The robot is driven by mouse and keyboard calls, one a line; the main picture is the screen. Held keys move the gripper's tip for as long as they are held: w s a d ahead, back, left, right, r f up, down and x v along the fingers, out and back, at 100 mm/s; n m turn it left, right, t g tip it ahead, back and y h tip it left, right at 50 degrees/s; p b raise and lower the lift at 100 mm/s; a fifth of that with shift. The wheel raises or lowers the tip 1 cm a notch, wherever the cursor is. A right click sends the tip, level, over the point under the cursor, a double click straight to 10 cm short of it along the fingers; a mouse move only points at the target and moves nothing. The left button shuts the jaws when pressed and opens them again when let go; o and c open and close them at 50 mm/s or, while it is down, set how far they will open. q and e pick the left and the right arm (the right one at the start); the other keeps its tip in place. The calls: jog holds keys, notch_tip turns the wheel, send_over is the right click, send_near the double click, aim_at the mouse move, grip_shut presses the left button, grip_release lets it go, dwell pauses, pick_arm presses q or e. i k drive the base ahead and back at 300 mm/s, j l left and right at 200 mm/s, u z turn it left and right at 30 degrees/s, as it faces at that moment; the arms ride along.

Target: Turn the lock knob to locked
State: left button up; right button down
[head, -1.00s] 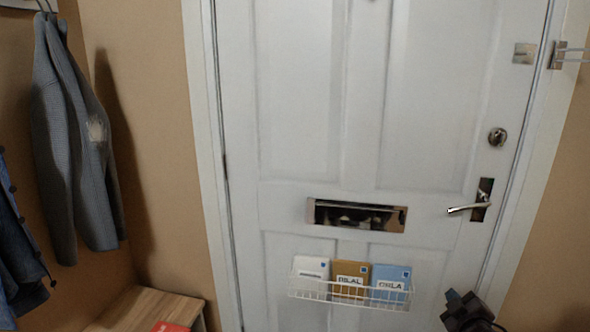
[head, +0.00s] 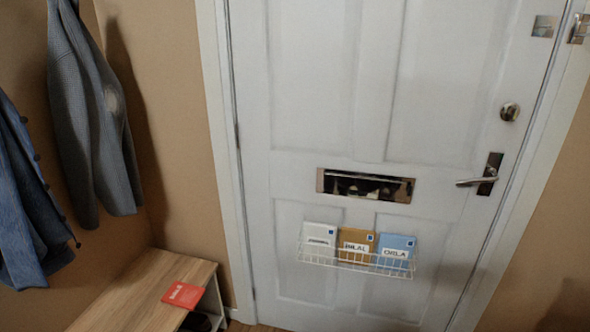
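The round metal lock knob (head: 510,112) sits on the right side of the white door (head: 310,90), above the lever handle (head: 484,178). It is small in the picture, and I cannot tell which way it is turned. The door looks shut in its frame. Neither of my grippers shows in the head view now.
A wire basket (head: 352,262) with several envelopes hangs on the door below the mail slot (head: 365,186). A wooden bench (head: 130,295) with a red booklet (head: 185,294) stands lower left. Clothes (head: 85,110) hang at left. A metal latch (head: 578,28) is at upper right.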

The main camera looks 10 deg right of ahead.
aim_at(511, 113)
jog(key=z, duration=1.35)
